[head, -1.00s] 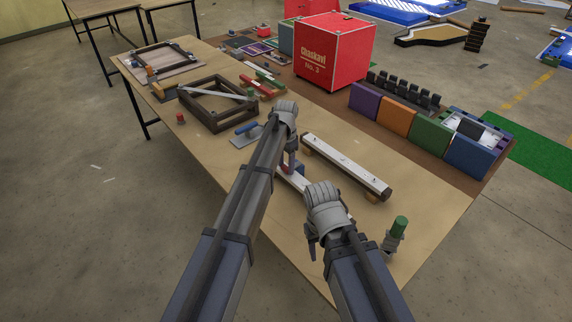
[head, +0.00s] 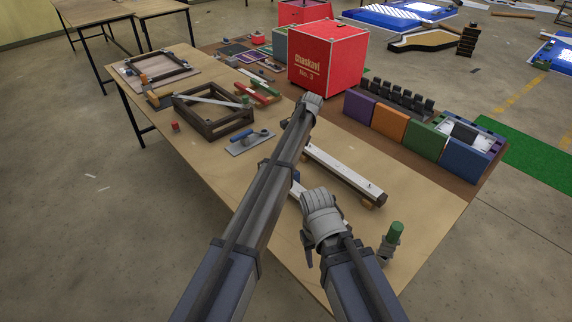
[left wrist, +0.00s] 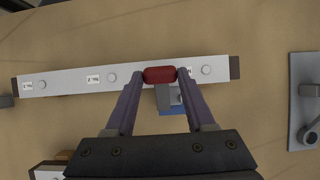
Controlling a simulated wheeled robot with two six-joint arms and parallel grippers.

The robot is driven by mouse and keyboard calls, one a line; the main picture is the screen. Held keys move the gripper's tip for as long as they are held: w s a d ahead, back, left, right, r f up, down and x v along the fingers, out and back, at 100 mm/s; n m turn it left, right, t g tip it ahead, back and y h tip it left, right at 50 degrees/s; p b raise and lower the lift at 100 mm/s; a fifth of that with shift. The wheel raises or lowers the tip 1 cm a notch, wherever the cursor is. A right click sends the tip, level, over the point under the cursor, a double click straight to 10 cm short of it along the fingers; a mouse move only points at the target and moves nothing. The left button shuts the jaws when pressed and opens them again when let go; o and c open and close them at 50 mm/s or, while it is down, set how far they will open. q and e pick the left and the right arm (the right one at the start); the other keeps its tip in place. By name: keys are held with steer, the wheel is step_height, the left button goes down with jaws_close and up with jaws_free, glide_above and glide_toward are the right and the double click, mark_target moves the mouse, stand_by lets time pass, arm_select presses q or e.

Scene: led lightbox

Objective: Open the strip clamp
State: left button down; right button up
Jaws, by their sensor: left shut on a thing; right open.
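In the left wrist view, a white strip (left wrist: 60,82) with round studs, small labels and dark ends lies across the view. My left gripper (left wrist: 160,75) is shut on the red handle (left wrist: 160,74) of the strip clamp, which sits over the strip near one end. The clamp's grey and blue lower part (left wrist: 172,108) shows beside the strip. My right gripper (head: 311,250) is open and empty above the table's near side.
A green-topped tool (head: 392,238) stands right of my right gripper. Bare tabletop (head: 430,205) lies at right.

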arm_select(q)
steer(key=shift+c, duration=1.2)
jaws_free()
steer(key=p+v, duration=0.6)
steer(key=v, duration=0.1)
steer(key=shift+r+p, duration=0.35)
steer(key=shift+p, duration=0.05)
